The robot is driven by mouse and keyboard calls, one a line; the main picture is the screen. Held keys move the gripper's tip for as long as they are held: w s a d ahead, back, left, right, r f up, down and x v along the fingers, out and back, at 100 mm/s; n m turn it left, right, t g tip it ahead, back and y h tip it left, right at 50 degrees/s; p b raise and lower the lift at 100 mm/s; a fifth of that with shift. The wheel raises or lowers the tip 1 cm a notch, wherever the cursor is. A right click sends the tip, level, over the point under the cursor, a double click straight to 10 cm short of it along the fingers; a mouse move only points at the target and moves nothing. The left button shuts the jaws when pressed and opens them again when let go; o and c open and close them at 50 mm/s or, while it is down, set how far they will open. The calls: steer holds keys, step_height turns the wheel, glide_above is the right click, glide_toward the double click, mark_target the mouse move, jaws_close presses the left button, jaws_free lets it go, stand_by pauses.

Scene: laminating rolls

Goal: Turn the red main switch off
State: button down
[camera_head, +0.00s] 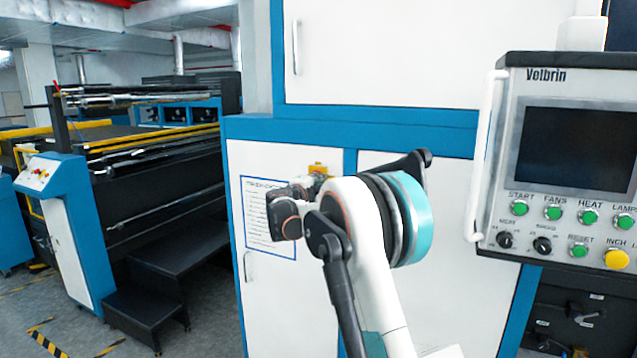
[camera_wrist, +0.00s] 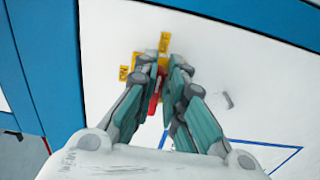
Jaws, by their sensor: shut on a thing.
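The red main switch (camera_wrist: 154,98) shows in the wrist view as a red handle on a yellow plate (camera_wrist: 136,78), on the white cabinet door. My gripper (camera_wrist: 166,70) is shut on the red handle, with a finger on each side of it. The fingers hide part of the handle, and the wrist view does not clearly show which setting it points to. In the head view the yellow plate (camera_head: 318,169) shows just above my gripper (camera_head: 300,188), and my arm hides the red handle.
A framed notice (camera_head: 262,230) is on the white door, left of and below the switch. A control panel (camera_head: 568,160) with a screen and green buttons stands at the right. Dark steps (camera_head: 150,300) and a long machine are at the left.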

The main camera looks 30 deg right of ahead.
steer(key=c, duration=1.7)
jaws_free()
steer(key=shift+f, duration=0.1)
steer(key=shift+o, duration=0.2)
steer(key=v, duration=1.2)
steer(key=shift+s, duration=0.1)
steer(key=s+a+f+m+g+y+b, duration=0.1)
steer(key=s+f+m+g+y+b, duration=0.15)
steer(key=s, duration=0.95)
steer(key=s+a+f+m+y+b, duration=0.1)
steer(key=s+a+f+y, duration=0.3)
steer(key=s, duration=0.7)
steer(key=s+a+f+m+g+y+b, duration=0.1)
steer(key=s+a+f+m+y+b, duration=0.1)
steer(key=s+a+f, duration=0.5)
steer(key=s+a+f+m+y+b, duration=0.1)
steer(key=s+a+f+y, duration=0.4)
steer(key=s, duration=1.1)
step_height(320, 180, down, 4)
steer(key=shift+s+a+r+m+y, duration=0.2)
steer(key=shift+s+a+m+y, duration=0.2)
steer(key=shift+a, duration=0.45)
